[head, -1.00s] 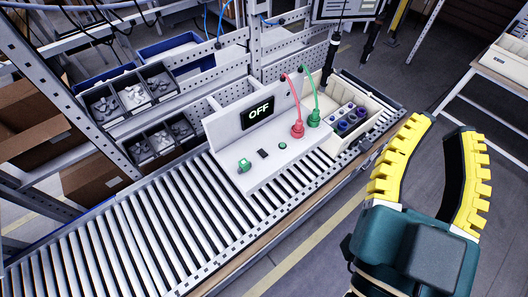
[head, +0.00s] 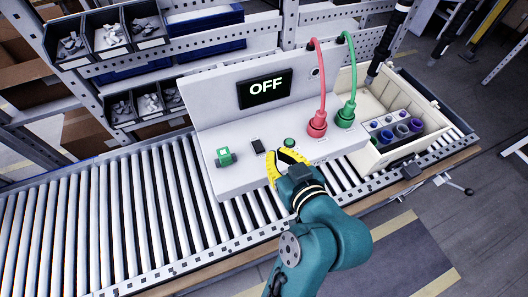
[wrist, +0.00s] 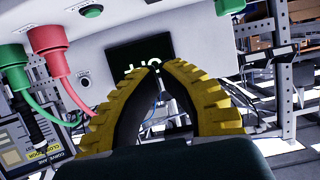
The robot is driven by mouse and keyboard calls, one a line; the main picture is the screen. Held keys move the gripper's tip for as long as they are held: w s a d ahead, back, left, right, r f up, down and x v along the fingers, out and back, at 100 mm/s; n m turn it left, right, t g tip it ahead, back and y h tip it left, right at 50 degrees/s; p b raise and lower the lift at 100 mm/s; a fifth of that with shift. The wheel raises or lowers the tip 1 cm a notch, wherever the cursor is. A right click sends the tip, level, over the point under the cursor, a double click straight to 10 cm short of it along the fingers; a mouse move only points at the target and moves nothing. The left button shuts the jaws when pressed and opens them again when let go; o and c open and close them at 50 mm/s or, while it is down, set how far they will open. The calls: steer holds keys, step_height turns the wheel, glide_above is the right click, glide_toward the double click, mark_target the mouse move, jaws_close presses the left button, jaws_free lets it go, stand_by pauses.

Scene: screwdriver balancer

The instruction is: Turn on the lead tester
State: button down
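The white lead tester (head: 225,115) stands on the roller conveyor; its black display (head: 265,88) reads OFF and also shows partly behind my fingers in the wrist view (wrist: 125,58). Its front ledge carries a green switch (head: 224,157) at left, a small black switch (head: 257,146) and a round green button (head: 289,142). A red lead (head: 317,125) and a green lead (head: 346,113) are plugged in to the right. My gripper (head: 273,153), with yellow fingers, is over the ledge's front, close to the black switch and button; contact is unclear. Its fingertips meet in the wrist view (wrist: 161,69), holding nothing.
A cream bin (head: 375,158) with several blue and purple-topped cylinders stands to the tester's right. A dark hanging tool (head: 386,45) is above it. Grey parts bins (head: 108,35) hang at the back left. The conveyor rollers (head: 110,215) left of the tester are clear.

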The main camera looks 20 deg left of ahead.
steer(key=shift+r, duration=0.1)
glide_above(264, 150)
steer(key=f, duration=0.3)
steer(key=shift+w+a+f+p, duration=0.15)
steer(key=shift+a+f+p, duration=0.15)
steer(key=shift+p, duration=0.1)
steer(key=f, duration=0.3)
steer(key=shift+s+d, duration=0.2)
steer(key=shift+d, duration=0.05)
steer(key=shift+f, duration=0.55)
